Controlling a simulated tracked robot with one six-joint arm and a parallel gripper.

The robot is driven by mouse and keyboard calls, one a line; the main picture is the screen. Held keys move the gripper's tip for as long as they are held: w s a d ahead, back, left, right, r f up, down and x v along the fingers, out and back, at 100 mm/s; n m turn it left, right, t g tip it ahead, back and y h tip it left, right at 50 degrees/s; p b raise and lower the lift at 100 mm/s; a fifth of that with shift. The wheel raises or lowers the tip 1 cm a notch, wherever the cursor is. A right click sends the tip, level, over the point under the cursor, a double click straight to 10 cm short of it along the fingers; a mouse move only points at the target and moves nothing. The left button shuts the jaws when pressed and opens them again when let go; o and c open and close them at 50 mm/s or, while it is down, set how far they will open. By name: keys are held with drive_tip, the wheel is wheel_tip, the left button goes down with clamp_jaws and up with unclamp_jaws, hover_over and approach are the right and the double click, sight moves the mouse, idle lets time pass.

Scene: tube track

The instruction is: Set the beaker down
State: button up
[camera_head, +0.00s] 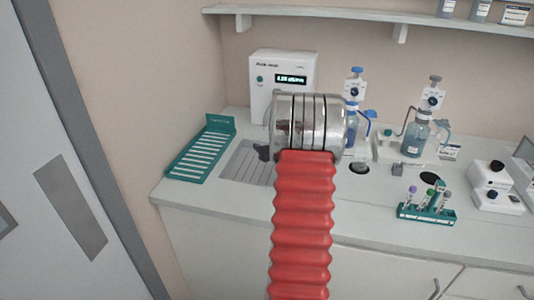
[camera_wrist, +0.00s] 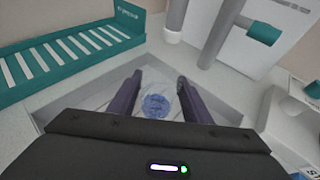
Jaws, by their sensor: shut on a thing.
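A clear beaker (camera_wrist: 158,104) with bluish contents shows between the fingers of my gripper (camera_wrist: 159,84) in the wrist view. The fingers are shut on it. It is over a grey recessed tray (camera_wrist: 88,88); I cannot tell whether its base touches the tray. In the head view the grey tray (camera_head: 238,172) lies on the counter in front of a white dispenser (camera_head: 284,62) with a lit display. My own arm hides the beaker and most of the gripper there.
A teal slatted rack (camera_head: 203,150) stands left of the tray; it also shows in the wrist view (camera_wrist: 62,52). Grey pipes (camera_wrist: 216,35) rise beyond the tray. Bottles (camera_head: 424,135), a teal tube rack (camera_head: 427,213) and small devices (camera_head: 492,177) stand right. A shelf (camera_head: 380,14) hangs above.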

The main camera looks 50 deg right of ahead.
drive_tip(key=shift+f, duration=1.85)
drive_tip(key=shift+f, duration=0.15)
drive_tip(key=o, duration=1.1)
drive_tip(key=v, duration=1.2)
drive_tip(key=shift+a, duration=0.15)
